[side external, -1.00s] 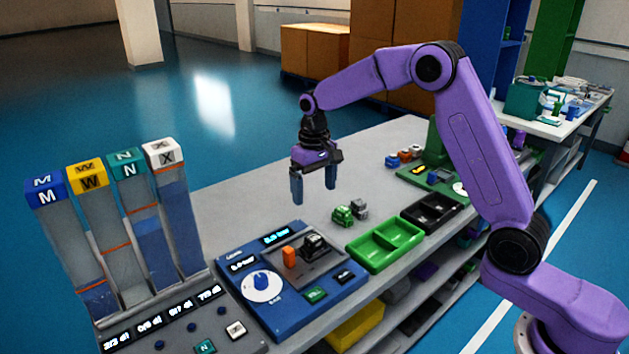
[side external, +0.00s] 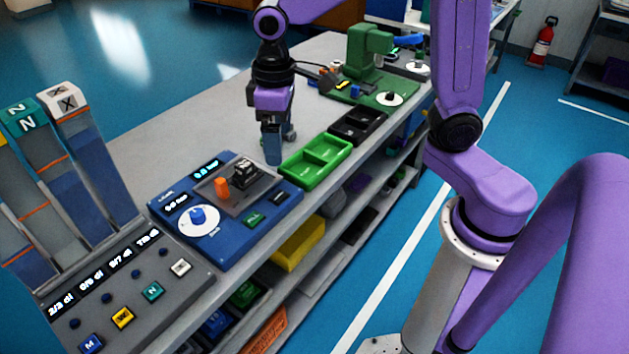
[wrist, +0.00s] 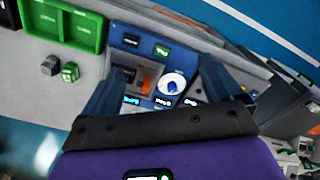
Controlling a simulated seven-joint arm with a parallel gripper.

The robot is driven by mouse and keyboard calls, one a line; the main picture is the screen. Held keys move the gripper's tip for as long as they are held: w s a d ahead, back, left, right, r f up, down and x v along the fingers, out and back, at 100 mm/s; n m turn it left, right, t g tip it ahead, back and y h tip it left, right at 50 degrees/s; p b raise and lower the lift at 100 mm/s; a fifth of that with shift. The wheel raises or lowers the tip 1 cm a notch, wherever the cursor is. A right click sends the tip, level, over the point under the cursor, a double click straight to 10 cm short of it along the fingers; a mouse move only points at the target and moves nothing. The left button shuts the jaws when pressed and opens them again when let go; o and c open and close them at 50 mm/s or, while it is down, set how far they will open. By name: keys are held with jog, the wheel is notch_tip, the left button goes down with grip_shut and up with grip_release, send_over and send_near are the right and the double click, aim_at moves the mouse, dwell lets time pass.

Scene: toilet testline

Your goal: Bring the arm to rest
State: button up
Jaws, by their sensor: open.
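My gripper (side external: 272,155) hangs over the grey bench, fingers pointing down, beside the green tray and behind the blue panel. In the side view its fingers overlap, almost edge on. In the wrist view my gripper (wrist: 165,65) shows two fingers spread apart with nothing between them. The blue panel (side external: 250,231) with its white dial (side external: 198,217) appears beyond the fingers in the wrist view (wrist: 146,54). An orange peg (side external: 221,188) and a dark block (side external: 245,172) sit on the panel's grey plate.
A green tray (side external: 287,176) and a black tray (side external: 378,137) line the bench's front edge. A green machine (side external: 368,50) stands farther back. Tall lettered columns (side external: 93,135) rise at the left. A green block (wrist: 70,72) and a grey block (wrist: 50,65) lie near the tray.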

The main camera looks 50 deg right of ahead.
jog(key=s+d+f+n, duration=0.1)
jog(key=s+d+n, duration=0.2)
jog(key=s, duration=0.7)
jog(key=s+d+n, duration=0.3)
jog(key=s+d, duration=0.1)
jog(key=s, duration=0.6)
jog(key=shift+s+f, duration=0.35)
jog(key=shift+f, duration=0.05)
